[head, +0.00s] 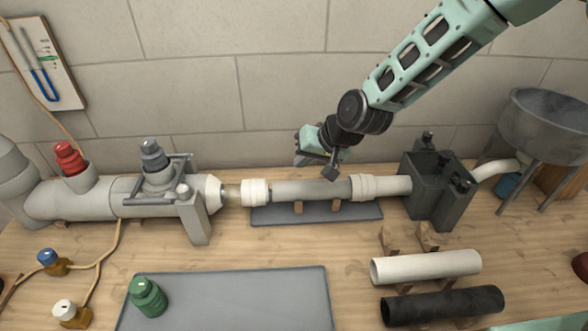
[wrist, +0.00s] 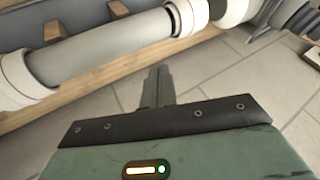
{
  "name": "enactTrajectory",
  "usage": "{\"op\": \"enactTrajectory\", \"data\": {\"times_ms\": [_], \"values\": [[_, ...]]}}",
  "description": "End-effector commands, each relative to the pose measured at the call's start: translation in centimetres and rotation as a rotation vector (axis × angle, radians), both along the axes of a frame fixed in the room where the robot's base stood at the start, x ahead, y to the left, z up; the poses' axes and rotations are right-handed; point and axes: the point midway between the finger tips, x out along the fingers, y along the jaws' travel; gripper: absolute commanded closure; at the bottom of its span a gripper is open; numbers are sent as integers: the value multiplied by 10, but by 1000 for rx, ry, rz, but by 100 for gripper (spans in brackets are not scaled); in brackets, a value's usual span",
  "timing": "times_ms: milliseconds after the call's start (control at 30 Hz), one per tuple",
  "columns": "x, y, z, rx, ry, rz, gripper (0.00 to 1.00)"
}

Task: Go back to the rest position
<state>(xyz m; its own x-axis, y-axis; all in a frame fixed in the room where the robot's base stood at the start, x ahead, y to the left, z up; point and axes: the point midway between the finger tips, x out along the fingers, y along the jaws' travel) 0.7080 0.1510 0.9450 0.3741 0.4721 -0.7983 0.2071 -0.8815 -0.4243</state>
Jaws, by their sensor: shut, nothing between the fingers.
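My gripper (head: 332,172) is above the pipe line, close to the back wall, with its fingers pointing down. In the wrist view its fingers (wrist: 157,84) are together and empty. Below it, a grey pipe section (head: 312,190) lies level between two white collars, the left collar (head: 255,192) and the right collar (head: 363,187). In the head view the gripper appears apart from the pipe, though the exact gap is hard to tell. The wrist view also shows a grey-white pipe (wrist: 100,52) with white collars beside the fingers.
A valve assembly with a red cap (head: 70,157) stands left, a dark clamp block (head: 437,190) right. A round basin (head: 545,125) is at far right. A white pipe (head: 427,266) and a black pipe (head: 443,306) lie in front. A green-capped fitting (head: 147,297) stands on a grey mat (head: 240,300).

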Motion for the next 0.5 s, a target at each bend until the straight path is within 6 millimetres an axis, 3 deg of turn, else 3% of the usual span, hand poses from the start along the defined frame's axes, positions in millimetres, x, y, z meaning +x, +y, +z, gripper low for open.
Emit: {"op": "enactTrajectory", "data": {"times_ms": [133,367,500], "values": [[-6,-9,13,1,-1,-2,100],[-12,-10,20,-6,3,9,100],[-45,-5,32,-70,21,86,100]]}}
